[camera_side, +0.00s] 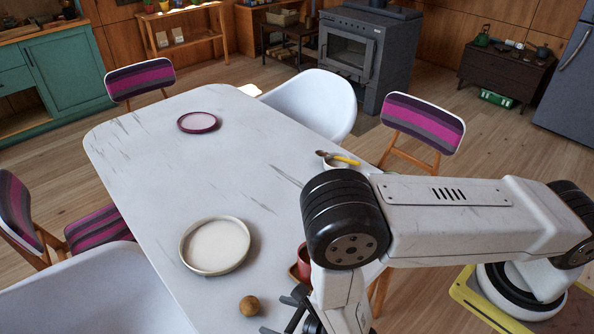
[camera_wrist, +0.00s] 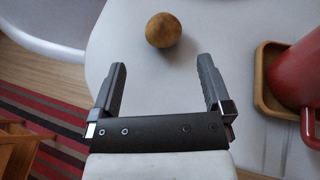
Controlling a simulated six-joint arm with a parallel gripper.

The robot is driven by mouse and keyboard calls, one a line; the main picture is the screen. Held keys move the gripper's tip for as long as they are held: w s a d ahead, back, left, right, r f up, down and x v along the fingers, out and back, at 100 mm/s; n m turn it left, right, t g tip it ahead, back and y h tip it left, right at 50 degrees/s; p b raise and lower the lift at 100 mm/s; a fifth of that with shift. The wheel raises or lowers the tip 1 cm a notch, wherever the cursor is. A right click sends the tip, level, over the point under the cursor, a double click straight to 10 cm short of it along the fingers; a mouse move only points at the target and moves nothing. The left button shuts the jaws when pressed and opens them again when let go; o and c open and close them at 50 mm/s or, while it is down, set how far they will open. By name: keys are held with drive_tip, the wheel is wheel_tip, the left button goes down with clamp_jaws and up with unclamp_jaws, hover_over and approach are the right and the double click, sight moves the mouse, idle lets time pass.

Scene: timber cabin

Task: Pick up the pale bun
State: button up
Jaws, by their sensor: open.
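A small round brown bun (camera_side: 249,306) lies on the white table near its front edge. It is the only bun-like thing in view and looks golden brown rather than very pale. In the wrist view the bun (camera_wrist: 163,30) lies beyond the fingertips, roughly midway between them. My gripper (camera_wrist: 161,75) is open and empty, with its two dark fingers apart. In the side view my gripper (camera_side: 288,316) is low at the bottom, just right of the bun and partly cut off by the frame.
A red mug (camera_wrist: 298,75) stands on a wooden tray (camera_wrist: 262,80) right of my gripper. A cream plate (camera_side: 215,246) lies behind the bun, and a purple-rimmed plate (camera_side: 198,122) farther back. A bowl (camera_side: 335,163) holds utensils. The table's left middle is clear.

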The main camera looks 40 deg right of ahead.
sight(256, 307)
drive_tip(key=shift+x, duration=3.9)
drive_tip(key=shift+d, duration=0.2)
drive_tip(key=c, duration=1.2)
drive_tip(key=shift+r, duration=0.15)
